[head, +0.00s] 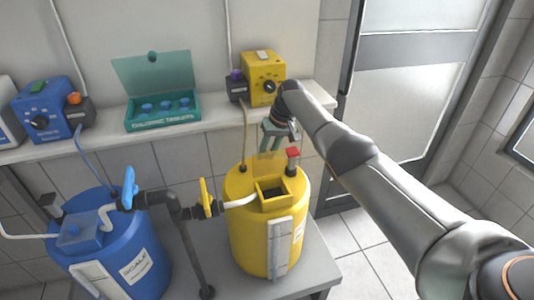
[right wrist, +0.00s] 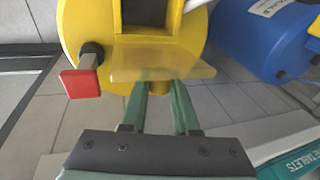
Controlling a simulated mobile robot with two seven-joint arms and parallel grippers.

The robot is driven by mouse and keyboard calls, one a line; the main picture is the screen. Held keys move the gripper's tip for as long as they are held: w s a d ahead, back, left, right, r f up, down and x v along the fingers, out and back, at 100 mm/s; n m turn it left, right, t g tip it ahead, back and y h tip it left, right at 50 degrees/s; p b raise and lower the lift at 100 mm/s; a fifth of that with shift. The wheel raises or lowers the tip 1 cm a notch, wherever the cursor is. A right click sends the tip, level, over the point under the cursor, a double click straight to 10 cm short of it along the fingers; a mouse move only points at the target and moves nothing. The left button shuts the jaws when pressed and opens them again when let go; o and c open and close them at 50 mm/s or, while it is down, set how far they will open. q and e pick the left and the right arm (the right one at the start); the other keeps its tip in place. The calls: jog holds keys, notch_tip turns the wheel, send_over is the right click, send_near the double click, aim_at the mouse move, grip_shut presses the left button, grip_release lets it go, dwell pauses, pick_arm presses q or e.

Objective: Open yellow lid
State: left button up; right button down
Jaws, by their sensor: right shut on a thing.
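The yellow tank (head: 262,240) stands on a grey surface. Its square hatch opening (head: 272,192) is uncovered and dark inside. The translucent yellow lid (head: 267,163) stands raised at the back edge of the opening. My right gripper (head: 270,148) reaches down from behind the tank, with its green fingers at the lid. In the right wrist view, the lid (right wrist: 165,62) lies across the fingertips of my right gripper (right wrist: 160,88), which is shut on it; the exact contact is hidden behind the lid. My left gripper is not in view.
A red-topped valve (head: 293,158) stands close beside the lid. A blue tank (head: 110,245) and pipes with a yellow valve handle (head: 207,197) are to the left. The shelf behind holds a yellow pump (head: 263,75) and a teal tablet box (head: 160,112).

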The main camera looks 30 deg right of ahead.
aim_at(278, 160)
jog(key=shift+a+f, duration=0.1)
jog(key=c, duration=0.8)
grip_release()
jog(key=shift+c, duration=0.2)
jog(key=shift+o, duration=0.8)
jog(key=shift+r, duration=0.45)
jog(key=p+v, duration=0.2)
jog(key=v, duration=0.9)
jog(key=shift+s+d+r, duration=0.15)
jog(key=shift+d+r, duration=0.05)
jog(key=shift+r, duration=0.1)
